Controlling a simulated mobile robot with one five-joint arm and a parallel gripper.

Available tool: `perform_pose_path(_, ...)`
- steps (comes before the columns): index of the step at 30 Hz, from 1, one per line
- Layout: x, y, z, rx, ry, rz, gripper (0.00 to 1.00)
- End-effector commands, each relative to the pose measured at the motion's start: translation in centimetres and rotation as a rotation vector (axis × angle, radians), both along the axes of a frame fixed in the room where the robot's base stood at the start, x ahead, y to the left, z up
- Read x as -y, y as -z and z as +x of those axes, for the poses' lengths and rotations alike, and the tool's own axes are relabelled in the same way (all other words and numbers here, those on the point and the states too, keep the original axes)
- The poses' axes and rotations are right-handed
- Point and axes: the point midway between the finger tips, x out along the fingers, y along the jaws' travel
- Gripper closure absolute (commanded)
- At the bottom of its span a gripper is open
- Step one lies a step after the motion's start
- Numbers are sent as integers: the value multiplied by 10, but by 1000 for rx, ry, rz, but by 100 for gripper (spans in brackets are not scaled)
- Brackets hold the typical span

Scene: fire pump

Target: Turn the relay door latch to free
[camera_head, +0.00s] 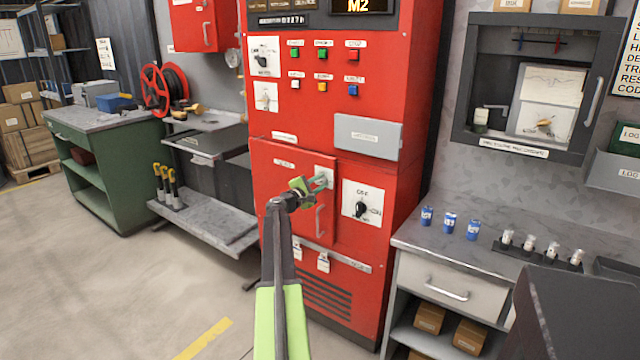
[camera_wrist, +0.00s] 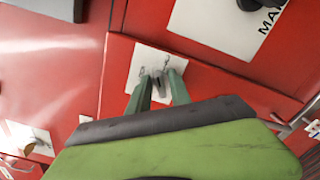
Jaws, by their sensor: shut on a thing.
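The red relay door (camera_head: 275,190) is on the lower front of the red cabinet and looks closed. Its latch (camera_wrist: 158,84) is a small grey piece on a white plate (camera_wrist: 146,60), seen in the wrist view between my fingers. My gripper (camera_head: 324,180) reaches the upper right corner of the door; in the wrist view my gripper (camera_wrist: 157,80) has both green-grey fingers closed on the latch. The fingers hide much of the latch, and I cannot read the plate's marks or tell its exact turn angle.
A black selector knob (camera_head: 361,209) on a white plate sits just right of the door. A grey door handle (camera_head: 320,221) hangs below the latch. A grey box (camera_head: 368,137) juts out above. A workbench (camera_head: 440,236) with blue cans stands to the right. Floor at left is open.

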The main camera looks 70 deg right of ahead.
Motion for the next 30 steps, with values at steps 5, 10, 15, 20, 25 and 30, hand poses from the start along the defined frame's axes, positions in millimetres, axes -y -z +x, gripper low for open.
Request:
perform_pose_path(5, 0, 1, -4, 158, 7, -40, 100)
perform_pose_path(10, 0, 2, -4, 295, 8, -76, 100)
perform_pose_path(15, 0, 2, -5, 406, 8, -107, 100)
perform_pose_path(20, 0, 3, -5, 482, 9, -127, 100)
perform_pose_path(25, 0, 3, -5, 528, 9, -139, 100)
perform_pose_path(30, 0, 3, -6, 549, 9, -145, 100)
